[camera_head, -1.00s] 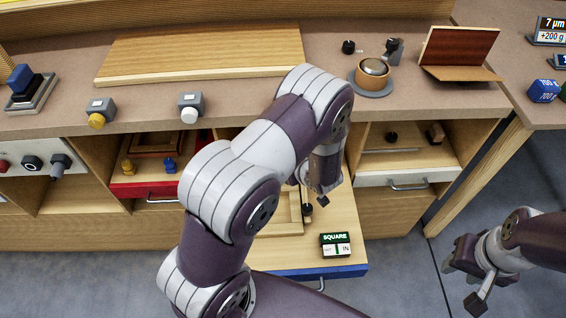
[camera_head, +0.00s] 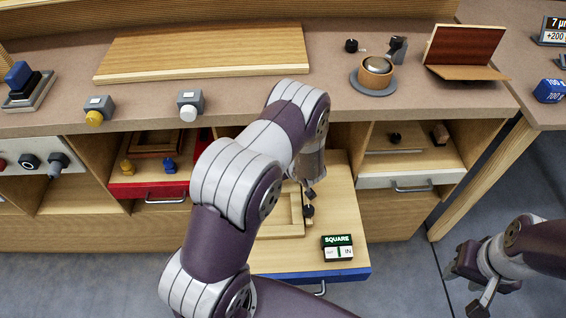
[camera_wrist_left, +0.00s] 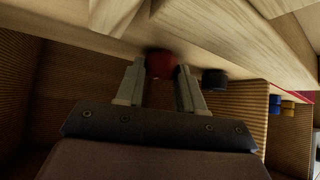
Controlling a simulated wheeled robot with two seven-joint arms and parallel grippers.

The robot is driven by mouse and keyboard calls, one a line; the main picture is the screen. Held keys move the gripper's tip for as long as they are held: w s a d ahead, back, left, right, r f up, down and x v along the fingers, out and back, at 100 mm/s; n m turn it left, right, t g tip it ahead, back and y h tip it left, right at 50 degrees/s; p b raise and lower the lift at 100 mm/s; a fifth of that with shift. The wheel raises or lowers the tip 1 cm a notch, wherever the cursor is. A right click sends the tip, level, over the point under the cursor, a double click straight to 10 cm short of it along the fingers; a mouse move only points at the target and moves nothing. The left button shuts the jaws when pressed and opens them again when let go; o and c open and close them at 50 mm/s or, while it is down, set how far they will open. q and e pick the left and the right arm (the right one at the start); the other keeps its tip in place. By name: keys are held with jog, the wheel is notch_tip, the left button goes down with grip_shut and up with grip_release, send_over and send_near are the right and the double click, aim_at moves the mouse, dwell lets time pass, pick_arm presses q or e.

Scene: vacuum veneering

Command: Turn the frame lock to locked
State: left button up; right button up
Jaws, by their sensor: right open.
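A black knob (camera_head: 308,211) stands at the right edge of a light wooden frame (camera_head: 270,231) in the pulled-out drawer; I cannot tell whether it is the frame lock. My left gripper (camera_head: 311,194) is mostly hidden behind its own arm, just above this knob. In the left wrist view, the left gripper's fingers (camera_wrist_left: 164,90) stand apart with a blurred red round thing (camera_wrist_left: 162,65) at their tips. I cannot tell whether they touch it. A dark knob (camera_wrist_left: 214,79) is right of the fingers. My right gripper (camera_head: 478,283) is open and empty over the floor at lower right.
A green SQUARE sign (camera_head: 338,247) lies in the drawer, whose front edge is blue (camera_head: 345,275). A red-fronted drawer (camera_head: 150,190) is to the left. The worktop (camera_head: 235,107) bears a wooden panel (camera_head: 200,52) and a round pot (camera_head: 374,73). Floor in front is clear.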

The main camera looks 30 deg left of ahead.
pick_arm(q)
jog(key=shift+m+t, duration=0.3)
jog(key=shift+m, duration=0.1)
jog(key=m+h, duration=0.1)
jog(key=m+t+h, duration=0.1)
jog(key=shift+s+a+m+b, duration=0.2)
jog(key=shift+m+b, duration=0.1)
jog(key=shift+m, duration=0.1)
jog(key=m+t+h, duration=0.1)
jog(key=m+h, duration=0.1)
jog(key=m, duration=0.1)
jog(key=shift+a+m+t, duration=0.2)
jog(key=shift+m+t, duration=0.1)
jog(key=shift+t, duration=0.1)
jog(key=m+h, duration=0.2)
jog(key=shift+a+r+m+h, duration=0.1)
jog(key=shift+m+h, duration=0.2)
jog(key=shift+m, duration=0.1)
jog(key=shift+a+m+h+p, duration=0.15)
jog(key=shift+m+h+p, duration=0.8)
jog(key=shift+m+h, duration=0.75)
jog(key=shift+m, duration=0.4)
jog(key=o, duration=1)
jog(key=shift+o, duration=0.2)
